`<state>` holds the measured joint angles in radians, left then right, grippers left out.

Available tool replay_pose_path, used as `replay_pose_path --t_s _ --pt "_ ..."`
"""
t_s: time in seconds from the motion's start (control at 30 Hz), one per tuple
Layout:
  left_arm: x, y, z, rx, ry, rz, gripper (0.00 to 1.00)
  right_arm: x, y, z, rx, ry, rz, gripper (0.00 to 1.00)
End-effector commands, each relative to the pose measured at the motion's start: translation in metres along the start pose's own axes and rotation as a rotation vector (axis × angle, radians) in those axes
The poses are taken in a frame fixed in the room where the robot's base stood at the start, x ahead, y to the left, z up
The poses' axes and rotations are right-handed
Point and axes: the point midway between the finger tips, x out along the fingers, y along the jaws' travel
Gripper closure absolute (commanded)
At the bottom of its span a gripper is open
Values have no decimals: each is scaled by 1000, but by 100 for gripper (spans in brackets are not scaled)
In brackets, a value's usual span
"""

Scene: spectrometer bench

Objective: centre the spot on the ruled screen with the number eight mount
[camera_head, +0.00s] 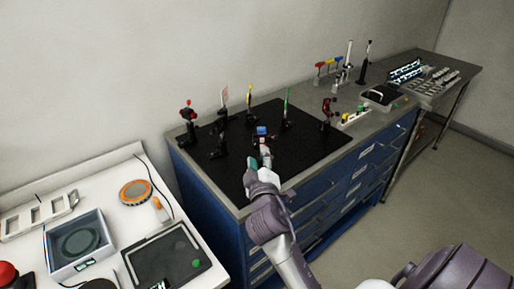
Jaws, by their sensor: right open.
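My right gripper (264,150) reaches from below over the front part of the black breadboard (222,182). It is open, close to a small dark mount with a blue top (262,131); I cannot tell whether they touch. A pale upright card (224,97), perhaps the ruled screen, stands near the back left of the board. Other mounts stand around: a red-topped one (188,116) at left, a yellow one (250,92), a green one (286,102), and a black and red one (327,110) at right. No number or light spot can be made out. My left gripper is not in view.
The board lies on a blue drawer cabinet (332,187). A white bench (100,180) at left holds an orange-ringed disc (135,192), a grey box (80,243) and a dark tray (165,262). Beyond the board at right are a balance-like device (381,96) and racks (405,72). The board's left front is clear.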

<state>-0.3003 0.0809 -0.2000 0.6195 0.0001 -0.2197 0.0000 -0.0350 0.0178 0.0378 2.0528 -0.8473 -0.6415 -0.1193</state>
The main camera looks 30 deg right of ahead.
Motion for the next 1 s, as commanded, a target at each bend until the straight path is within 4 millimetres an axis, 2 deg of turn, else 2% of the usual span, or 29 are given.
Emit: replay_pose_path --t_s 0.1,0.3,0.9,1.0 --pt "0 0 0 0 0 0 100 -25 -1 1 2 -2 -2 57" --pt "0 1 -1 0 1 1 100 -49 -1 0 0 0 -1 57" --pt "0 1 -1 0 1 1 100 -54 0 0 0 0 0 57" --pt "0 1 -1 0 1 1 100 -57 -4 6 15 -21 -20 57"
